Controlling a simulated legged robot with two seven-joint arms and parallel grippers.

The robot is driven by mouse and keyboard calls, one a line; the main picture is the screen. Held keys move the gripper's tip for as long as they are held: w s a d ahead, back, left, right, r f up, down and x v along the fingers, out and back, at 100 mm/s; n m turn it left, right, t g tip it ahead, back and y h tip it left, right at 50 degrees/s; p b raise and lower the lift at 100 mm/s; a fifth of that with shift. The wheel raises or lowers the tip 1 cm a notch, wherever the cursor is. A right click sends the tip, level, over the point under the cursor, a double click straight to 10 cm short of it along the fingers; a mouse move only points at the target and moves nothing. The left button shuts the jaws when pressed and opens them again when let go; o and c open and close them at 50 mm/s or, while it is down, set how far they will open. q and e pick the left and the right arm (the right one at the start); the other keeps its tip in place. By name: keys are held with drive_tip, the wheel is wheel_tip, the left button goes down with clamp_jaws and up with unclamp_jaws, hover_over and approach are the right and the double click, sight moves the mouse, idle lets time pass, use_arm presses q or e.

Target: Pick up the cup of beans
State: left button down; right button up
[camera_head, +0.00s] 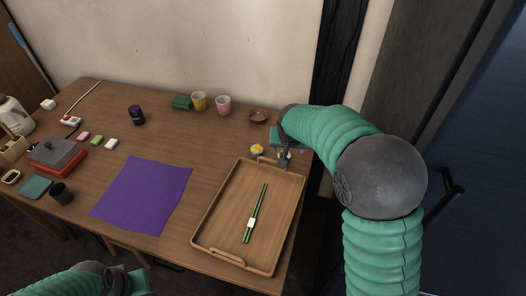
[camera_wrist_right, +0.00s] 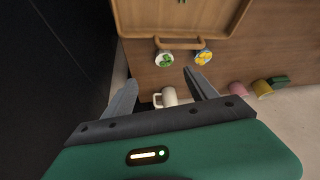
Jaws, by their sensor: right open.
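A small round cup with green contents (camera_wrist_right: 164,58) stands by the tray's handle in the right wrist view. A cup with yellow contents (camera_wrist_right: 203,57) stands beside it; it also shows in the head view (camera_head: 257,149). I cannot tell for sure which holds the beans.
A wooden tray (camera_head: 212,220) with green chopsticks (camera_head: 255,212) lies near the cups. A purple cloth (camera_head: 145,195) lies left. The wall (camera_head: 210,45) is behind.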

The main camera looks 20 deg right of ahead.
drive_tip(key=x, duration=0.3)
drive_tip(key=b+x, duration=0.1)
drive_tip(key=x, duration=0.6)
drive_tip(key=shift+w+a+f, duration=0.15)
drive_tip(key=shift+w+f, duration=0.15)
drive_tip(key=shift+w, duration=0.2)
drive_tip(key=shift+w+d+f, duration=0.1)
drive_tip(key=shift+d+f, duration=0.15)
drive_tip(key=x, duration=0.3)
drive_tip(key=b+x, duration=0.1)
drive_tip(key=shift+w+a+f, duration=0.25)
drive_tip(key=shift+w+f, duration=0.05)
drive_tip(key=shift+w, duration=0.15)
drive_tip(key=shift+s+r, duration=0.1)
drive_tip(key=shift+r, duration=0.05)
drive_tip(key=shift+c, duration=1.9)
drive_tip(key=c, duration=1)
